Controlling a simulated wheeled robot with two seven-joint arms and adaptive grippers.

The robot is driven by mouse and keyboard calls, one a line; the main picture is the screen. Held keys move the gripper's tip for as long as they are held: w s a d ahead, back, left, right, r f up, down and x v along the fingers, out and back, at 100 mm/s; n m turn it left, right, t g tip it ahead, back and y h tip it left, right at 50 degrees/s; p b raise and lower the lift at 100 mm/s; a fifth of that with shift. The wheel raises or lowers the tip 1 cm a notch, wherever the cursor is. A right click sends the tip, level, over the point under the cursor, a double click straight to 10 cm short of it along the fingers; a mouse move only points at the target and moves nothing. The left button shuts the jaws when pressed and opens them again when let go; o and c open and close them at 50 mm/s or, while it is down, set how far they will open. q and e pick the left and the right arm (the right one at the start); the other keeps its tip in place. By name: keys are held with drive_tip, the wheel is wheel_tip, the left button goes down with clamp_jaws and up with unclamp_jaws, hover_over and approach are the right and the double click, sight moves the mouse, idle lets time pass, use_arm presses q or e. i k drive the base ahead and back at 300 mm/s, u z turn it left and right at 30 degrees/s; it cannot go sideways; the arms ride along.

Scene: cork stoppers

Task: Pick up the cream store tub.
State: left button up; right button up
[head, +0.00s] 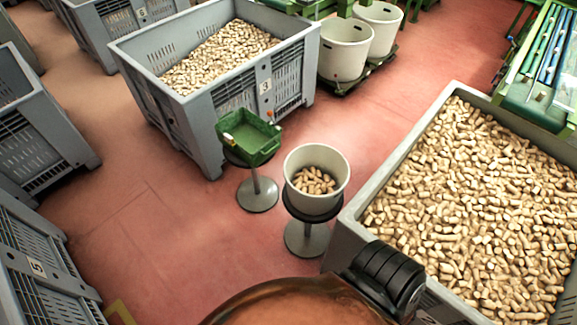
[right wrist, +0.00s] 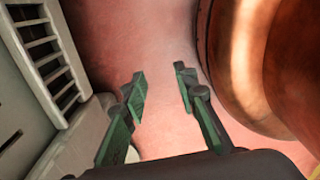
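The cream store tub (head: 316,178) stands upright on a round black-topped stand in the middle of the head view. It holds several corks (head: 314,181). My right gripper (right wrist: 159,88) shows in the right wrist view with its two green-padded fingers apart and nothing between them; red floor lies behind them. In the head view only a dark part of an arm shows at the bottom, apart from the tub, and no gripper fingers are visible. My left gripper is in neither view.
A large grey crate (head: 350,228) full of corks stands close on the tub's right. A green tray (head: 249,138) sits on another stand at its left. Two more cream tubs (head: 343,50) stand at the back. Red floor (head: 150,215) is open at the left.

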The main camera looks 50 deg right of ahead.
sight(316, 176)
drive_tip(key=i, duration=1.5)
drive_tip(key=z, duration=1.5)
